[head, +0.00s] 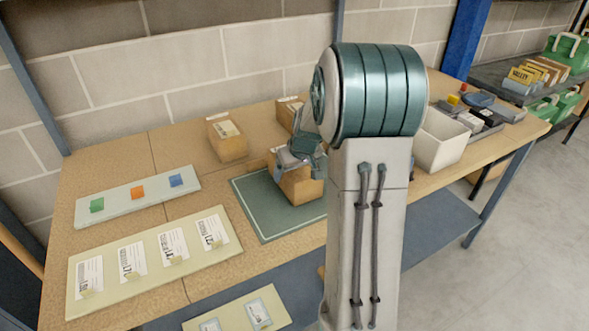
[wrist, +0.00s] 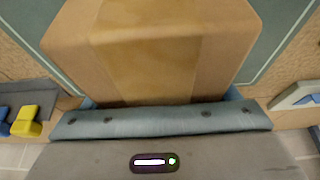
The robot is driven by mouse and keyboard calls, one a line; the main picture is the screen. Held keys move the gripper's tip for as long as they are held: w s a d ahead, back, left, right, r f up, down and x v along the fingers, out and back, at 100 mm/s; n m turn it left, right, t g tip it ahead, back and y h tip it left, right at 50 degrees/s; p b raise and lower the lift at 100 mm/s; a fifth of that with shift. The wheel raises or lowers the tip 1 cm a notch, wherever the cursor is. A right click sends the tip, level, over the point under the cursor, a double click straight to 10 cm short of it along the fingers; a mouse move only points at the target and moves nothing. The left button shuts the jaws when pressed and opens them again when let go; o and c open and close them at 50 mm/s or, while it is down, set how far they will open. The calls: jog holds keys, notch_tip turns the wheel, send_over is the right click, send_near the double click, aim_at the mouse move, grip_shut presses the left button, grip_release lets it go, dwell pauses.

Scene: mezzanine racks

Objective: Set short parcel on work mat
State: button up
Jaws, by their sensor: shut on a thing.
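A brown cardboard parcel (head: 299,186) with a lighter tape band is in my gripper (head: 300,153), over the green work mat (head: 262,206). In the wrist view the parcel (wrist: 150,45) fills the upper middle, close against the gripper (wrist: 160,112), which is shut on it. The mat (wrist: 268,45) shows on both sides of the parcel. I cannot tell whether the parcel's underside touches the mat. My arm hides the mat's right part in the head view.
Another labelled parcel (head: 227,138) stands behind the mat, with one more partly hidden. A board with coloured blocks (head: 138,195) and a label board (head: 151,259) lie to the left. A white bin (head: 437,140) stands to the right.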

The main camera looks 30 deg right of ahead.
jog(key=shift+f, duration=0.1)
jog(key=o, duration=1.4)
jog(key=shift+c, duration=0.2)
jog(key=shift+s+r, duration=0.1)
jog(key=shift+r, duration=0.3)
jog(key=v, duration=1.1)
jog(key=shift+s+a, duration=0.15)
jog(key=s+a+f, duration=0.1)
jog(key=s+a, duration=0.6)
jog(key=s, duration=0.3)
jog(key=s+a+f+g, duration=0.1)
jog(key=s+a, duration=0.7)
jog(key=s, duration=0.3)
jog(key=shift+s+a+f+m+g, duration=0.2)
jog(key=shift+a+f+m+g, duration=0.1)
jog(key=shift+a+f, duration=0.05)
